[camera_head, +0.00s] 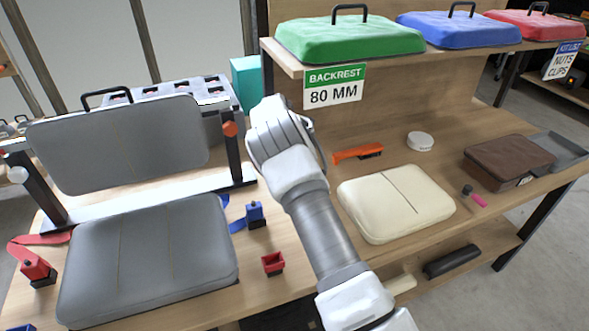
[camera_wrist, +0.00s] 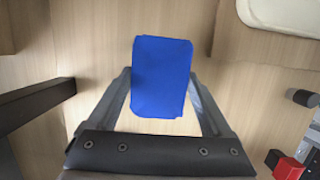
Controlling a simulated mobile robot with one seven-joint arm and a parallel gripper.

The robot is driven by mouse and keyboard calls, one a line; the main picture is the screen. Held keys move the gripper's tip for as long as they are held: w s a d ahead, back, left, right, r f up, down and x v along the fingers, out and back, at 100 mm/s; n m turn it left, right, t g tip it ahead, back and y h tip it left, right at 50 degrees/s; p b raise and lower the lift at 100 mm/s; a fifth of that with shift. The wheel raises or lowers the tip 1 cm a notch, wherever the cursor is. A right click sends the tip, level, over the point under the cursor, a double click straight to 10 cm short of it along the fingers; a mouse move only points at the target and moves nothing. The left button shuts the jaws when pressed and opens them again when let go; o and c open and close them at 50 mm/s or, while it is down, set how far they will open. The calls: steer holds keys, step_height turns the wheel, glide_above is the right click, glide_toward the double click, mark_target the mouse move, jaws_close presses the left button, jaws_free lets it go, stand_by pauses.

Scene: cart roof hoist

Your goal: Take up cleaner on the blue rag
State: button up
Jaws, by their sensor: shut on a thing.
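The blue rag (camera_wrist: 162,90) shows in the wrist view as a flat blue block between the fingers of my gripper (camera_wrist: 161,74). The fingers are shut on it from both sides, over a wooden surface. I cannot tell its height above the wood. In the head view my own arm hides the fingers and the rag. A round white tin (camera_head: 420,141) sits on the bench right of my arm; its label is too small to read, so I cannot tell whether it holds the cleaner.
A cream cushion (camera_head: 396,203), an orange-handled brush (camera_head: 358,153) and a brown case (camera_head: 508,161) lie on the bench. Grey seat pads (camera_head: 148,258) are at left. Green (camera_head: 350,40), blue (camera_head: 458,29) and red (camera_head: 535,24) cushions lie on the shelf above.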

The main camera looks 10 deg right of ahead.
steer(key=s+d, duration=0.1)
steer(key=s, duration=0.4)
steer(key=s+d, duration=0.1)
steer(key=s, duration=0.5)
steer(key=s+d, duration=0.1)
steer(key=s, duration=0.4)
steer(key=shift+s, duration=0.15)
steer(key=o, duration=0.7)
steer(key=c, duration=0.5)
steer(key=shift+c, duration=0.2)
